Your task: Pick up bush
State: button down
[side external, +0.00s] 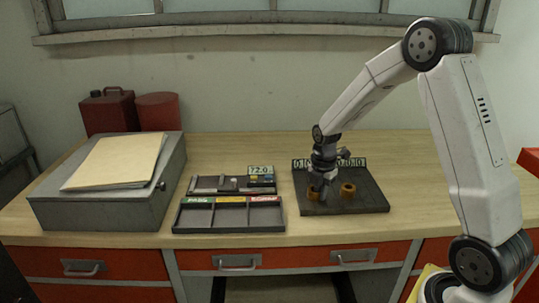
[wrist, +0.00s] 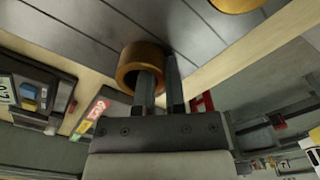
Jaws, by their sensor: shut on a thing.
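My gripper (side external: 319,192) is low over the left part of the dark plate (side external: 368,200). In the wrist view, its two fingers (wrist: 162,88) are close together at a brass-coloured ring-shaped bush (wrist: 130,62). One finger appears to be inside the ring and the other outside, so they are shut on its wall. In the side view this bush (side external: 313,194) is mostly hidden by the gripper. It is at the plate; I cannot tell whether it touches it. A second bush (side external: 348,190) stands on the plate to the right, and its edge shows in the wrist view (wrist: 236,3).
Number labels (side external: 352,162) stand at the plate's back edge. Left of the plate is a tray with compartments (side external: 230,200), with a dark tool holder (side external: 232,184) behind it. A grey box (side external: 90,212) with a folder (side external: 118,162) is further left. The bench (side external: 420,160) is clear right of the plate.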

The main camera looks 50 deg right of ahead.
jog(key=shift+r, duration=0.1)
dwell(0.3)
jog(key=shift+r, duration=1.6)
jog(key=s+a+r, duration=0.4)
jog(key=s+r, duration=0.5)
jog(key=s, duration=0.4)
jog(key=shift+s+r, duration=0.2)
jog(key=shift+r, duration=0.1)
jog(key=shift+a, duration=0.1)
